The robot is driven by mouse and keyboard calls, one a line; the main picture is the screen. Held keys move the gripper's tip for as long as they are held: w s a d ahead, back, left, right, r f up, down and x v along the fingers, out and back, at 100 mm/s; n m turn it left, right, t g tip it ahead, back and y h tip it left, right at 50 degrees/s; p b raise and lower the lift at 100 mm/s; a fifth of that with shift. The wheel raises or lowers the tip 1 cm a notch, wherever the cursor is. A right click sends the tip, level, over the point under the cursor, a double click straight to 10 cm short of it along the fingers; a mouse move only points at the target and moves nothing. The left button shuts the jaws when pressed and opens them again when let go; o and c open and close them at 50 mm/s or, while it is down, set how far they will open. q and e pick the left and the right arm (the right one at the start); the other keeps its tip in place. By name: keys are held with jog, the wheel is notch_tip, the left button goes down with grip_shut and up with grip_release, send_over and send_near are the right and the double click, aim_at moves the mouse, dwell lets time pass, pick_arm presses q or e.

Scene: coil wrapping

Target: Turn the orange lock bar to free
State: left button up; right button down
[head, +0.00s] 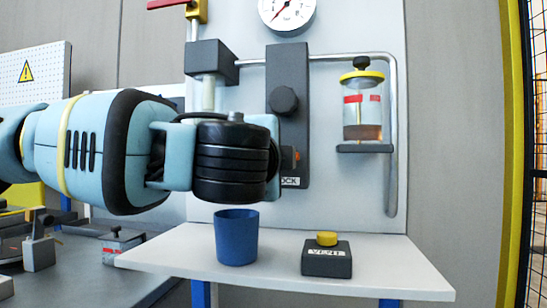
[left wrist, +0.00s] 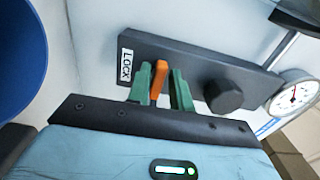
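The orange lock bar (left wrist: 159,80) stands out from a dark plate (left wrist: 202,72), beside the white LOCK label (left wrist: 126,66). In the left wrist view my left gripper (left wrist: 163,84) has its green fingers on either side of the bar. The bar is close to the left finger, and a gap shows on its right. In the head view only a sliver of the bar (head: 297,154) shows, behind my left wrist, which hides the fingers. My right gripper is in neither view.
A dark knob (head: 284,100) sits on the plate above the bar. A blue cup (head: 237,237) and a yellow-topped VENT button box (head: 327,256) stand on the shelf below. A jar (head: 363,115) and a bent pipe (head: 392,180) are to the right.

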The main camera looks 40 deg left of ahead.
pick_arm(q)
jog(key=shift+o, duration=1.2)
jog(key=v, duration=0.8)
jog(key=shift+p, duration=0.3)
jog(key=shift+a, duration=0.1)
